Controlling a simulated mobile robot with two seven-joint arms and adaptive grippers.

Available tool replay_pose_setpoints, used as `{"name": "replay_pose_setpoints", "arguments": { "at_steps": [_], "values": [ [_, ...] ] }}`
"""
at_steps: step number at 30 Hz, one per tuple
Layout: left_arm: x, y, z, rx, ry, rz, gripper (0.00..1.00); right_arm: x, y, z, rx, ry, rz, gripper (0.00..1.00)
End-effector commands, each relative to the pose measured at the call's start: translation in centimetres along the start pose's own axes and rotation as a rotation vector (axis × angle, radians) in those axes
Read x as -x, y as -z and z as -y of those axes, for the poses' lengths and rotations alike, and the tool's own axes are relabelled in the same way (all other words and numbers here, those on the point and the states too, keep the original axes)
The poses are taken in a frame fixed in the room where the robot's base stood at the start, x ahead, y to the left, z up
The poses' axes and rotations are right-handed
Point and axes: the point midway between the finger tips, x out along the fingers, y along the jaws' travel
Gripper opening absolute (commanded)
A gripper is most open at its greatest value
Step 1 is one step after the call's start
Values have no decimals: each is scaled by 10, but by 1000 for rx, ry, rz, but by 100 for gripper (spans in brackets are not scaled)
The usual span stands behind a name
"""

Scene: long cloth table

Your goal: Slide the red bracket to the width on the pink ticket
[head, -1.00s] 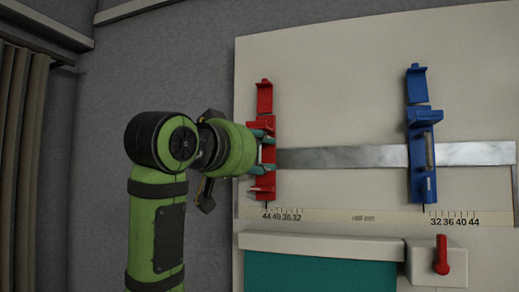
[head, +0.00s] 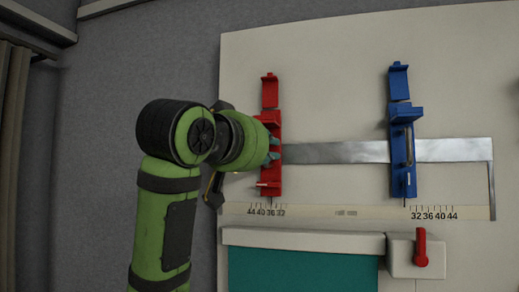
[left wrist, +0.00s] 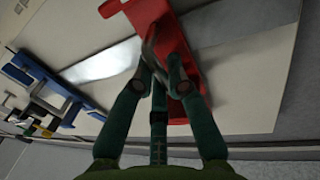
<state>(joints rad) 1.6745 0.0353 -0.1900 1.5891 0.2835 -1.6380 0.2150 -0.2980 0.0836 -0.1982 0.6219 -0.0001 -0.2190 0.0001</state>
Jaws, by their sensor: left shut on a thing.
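The red bracket (head: 269,122) stands upright on the left part of the metal rail (head: 335,153). Its lower tip points at the left number scale (head: 267,211), near the 36 mark as best I can read. My left gripper (head: 274,150) is shut on the bracket from its left side. In the left wrist view the fingers (left wrist: 160,72) close on a part beside the red bracket's body (left wrist: 184,62); the exact grip point is partly hidden. The pink ticket is not in view. My right gripper is not in view.
A blue bracket (head: 402,135) stands on the rail to the right, just left of the 32 on the right scale (head: 435,215). Below are a teal panel (head: 300,270) and a red lever (head: 421,247) on a pale box. The rail between the brackets is clear.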

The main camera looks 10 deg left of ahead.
Motion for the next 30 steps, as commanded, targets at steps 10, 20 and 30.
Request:
{"name": "replay_pose_setpoints", "arguments": {
  "at_steps": [10,20,30],
  "values": [
    [0,1,1,1,2,-1,41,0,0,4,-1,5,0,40],
    [34,1,1,0,2,-6,41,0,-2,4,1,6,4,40],
    [102,2,3,-1,5,-6,41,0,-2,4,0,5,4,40]
  ]
}}
